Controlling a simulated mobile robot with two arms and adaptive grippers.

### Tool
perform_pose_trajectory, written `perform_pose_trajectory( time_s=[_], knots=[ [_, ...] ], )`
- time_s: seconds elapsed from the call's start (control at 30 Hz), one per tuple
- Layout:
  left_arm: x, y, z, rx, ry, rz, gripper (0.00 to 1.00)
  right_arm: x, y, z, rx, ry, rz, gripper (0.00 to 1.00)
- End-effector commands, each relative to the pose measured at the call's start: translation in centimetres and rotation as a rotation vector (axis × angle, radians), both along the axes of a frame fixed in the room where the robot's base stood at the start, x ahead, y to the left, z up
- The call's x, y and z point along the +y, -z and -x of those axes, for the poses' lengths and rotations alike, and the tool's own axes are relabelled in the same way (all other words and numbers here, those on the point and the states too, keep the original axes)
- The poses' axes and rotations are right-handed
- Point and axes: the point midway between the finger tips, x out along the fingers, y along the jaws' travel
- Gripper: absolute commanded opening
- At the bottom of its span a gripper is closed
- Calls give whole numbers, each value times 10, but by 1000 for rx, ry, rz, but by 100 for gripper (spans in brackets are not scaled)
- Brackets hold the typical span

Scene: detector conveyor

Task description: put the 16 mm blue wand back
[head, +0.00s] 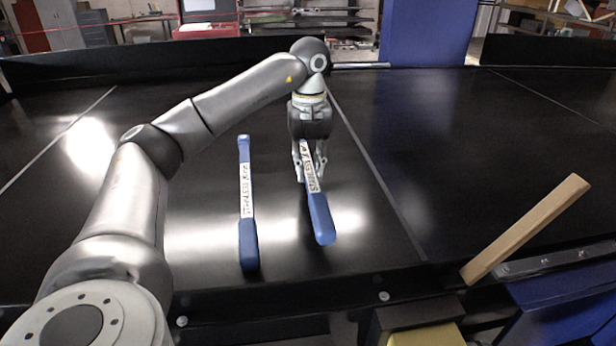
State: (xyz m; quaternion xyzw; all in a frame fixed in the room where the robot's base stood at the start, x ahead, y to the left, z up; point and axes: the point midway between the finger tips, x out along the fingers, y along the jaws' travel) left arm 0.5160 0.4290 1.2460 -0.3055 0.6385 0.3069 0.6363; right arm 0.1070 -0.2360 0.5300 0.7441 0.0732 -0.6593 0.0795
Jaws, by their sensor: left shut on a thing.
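My left gripper (310,174) points down over the black conveyor belt (430,150) and is shut on a blue wand (320,218) with a white label. The gripper holds it near its far end, and its thick blue handle points toward me, angled slightly right. I cannot tell whether this wand touches the belt. A second blue wand (247,200), also with a white label, lies on the belt to the left of the gripper, apart from the held one. The label print is too small to read the sizes surely. My right gripper is not in view.
A wooden bar (526,228) stands tilted at the belt's near right edge, beside a metal strip (550,262). A yellow item (428,336) and a blue panel (565,310) are below the edge. Much of the belt to the right is clear.

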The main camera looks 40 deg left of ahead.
Motion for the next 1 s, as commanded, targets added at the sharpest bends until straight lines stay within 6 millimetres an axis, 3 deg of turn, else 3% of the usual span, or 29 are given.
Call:
perform_pose_trajectory(
  time_s=[0.4,0.83,0.87,1.0],
  knots=[
    [10,37,-5,2,0,-1,0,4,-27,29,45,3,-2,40],
    [9,47,-6,-1,0,0,0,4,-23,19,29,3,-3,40],
    [9,47,-6,0,0,0,25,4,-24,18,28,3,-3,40],
    [9,46,-6,0,0,0,43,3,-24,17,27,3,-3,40]
  ],
)
